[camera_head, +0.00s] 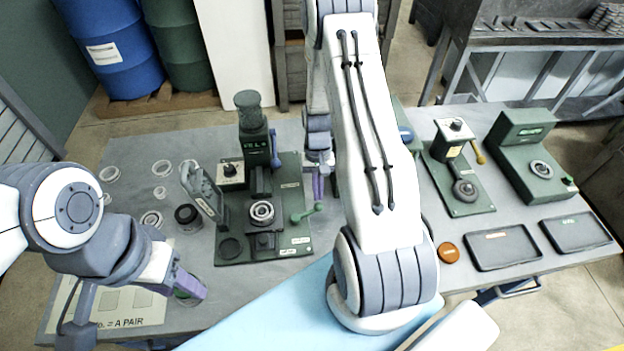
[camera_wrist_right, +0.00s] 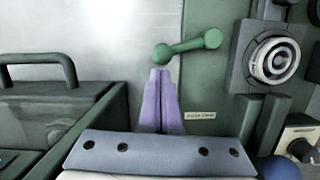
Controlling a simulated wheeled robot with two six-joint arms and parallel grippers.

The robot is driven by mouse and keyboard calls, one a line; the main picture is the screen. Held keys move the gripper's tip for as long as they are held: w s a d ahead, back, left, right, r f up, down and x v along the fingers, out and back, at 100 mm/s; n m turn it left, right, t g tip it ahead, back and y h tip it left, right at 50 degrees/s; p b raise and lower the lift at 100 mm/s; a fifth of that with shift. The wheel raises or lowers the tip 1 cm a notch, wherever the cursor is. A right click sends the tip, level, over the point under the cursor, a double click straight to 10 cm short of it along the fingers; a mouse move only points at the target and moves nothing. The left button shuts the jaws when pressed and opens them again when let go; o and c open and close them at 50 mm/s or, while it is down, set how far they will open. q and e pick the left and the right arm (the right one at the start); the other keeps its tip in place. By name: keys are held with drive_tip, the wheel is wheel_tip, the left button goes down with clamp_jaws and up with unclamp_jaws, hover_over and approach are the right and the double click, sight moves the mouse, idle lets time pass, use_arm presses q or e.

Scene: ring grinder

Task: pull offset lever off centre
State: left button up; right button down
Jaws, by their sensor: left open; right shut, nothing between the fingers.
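The ring grinder (camera_head: 293,175) stands on a green base in the middle of the table. A blue lever (camera_head: 274,148) is on the right side of its column, and a green crank lever (camera_head: 306,212) is at the base's right edge. I cannot tell which is the offset lever. My right gripper (camera_head: 319,186) is shut and empty, right of the column. In the right wrist view its purple fingertips (camera_wrist_right: 161,75) are close to the left knob of the green crank (camera_wrist_right: 187,47); contact is unclear. A blue ball (camera_wrist_right: 279,169) shows at lower right. My left gripper (camera_head: 190,287) is open at front left.
A ring (camera_head: 262,212) sits on the grinder's front fixture. A caliper-like gauge (camera_head: 203,190) and a dark round pot (camera_head: 188,217) stand left of it. Two green machines (camera_head: 460,165) (camera_head: 535,155) and two dark trays (camera_head: 503,247) (camera_head: 576,232) are at right. My right arm hides the middle.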

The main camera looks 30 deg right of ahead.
drive_tip(key=w, duration=0.1)
drive_tip(key=w+d, duration=0.1)
drive_tip(key=w, duration=0.1)
drive_tip(key=shift+w+d+r, duration=0.35)
drive_tip(key=shift+d+r, duration=0.05)
drive_tip(key=shift+w+d+r+b, duration=0.15)
drive_tip(key=shift+r+b, duration=0.05)
drive_tip(key=shift+r, duration=0.2)
drive_tip(key=shift+w+d+r+b, duration=0.1)
drive_tip(key=shift+d+r+b, duration=0.1)
drive_tip(key=shift+r, duration=0.2)
use_arm(q)
drive_tip(key=f+b, duration=0.1)
drive_tip(key=w+f, duration=0.1)
drive_tip(key=shift+d+f+b, duration=0.1)
drive_tip(key=shift+f+b, duration=0.2)
drive_tip(key=shift+b, duration=0.1)
use_arm(e)
drive_tip(key=a+v, duration=0.1)
drive_tip(key=v, duration=0.7)
drive_tip(key=shift+s+d+r, duration=0.15)
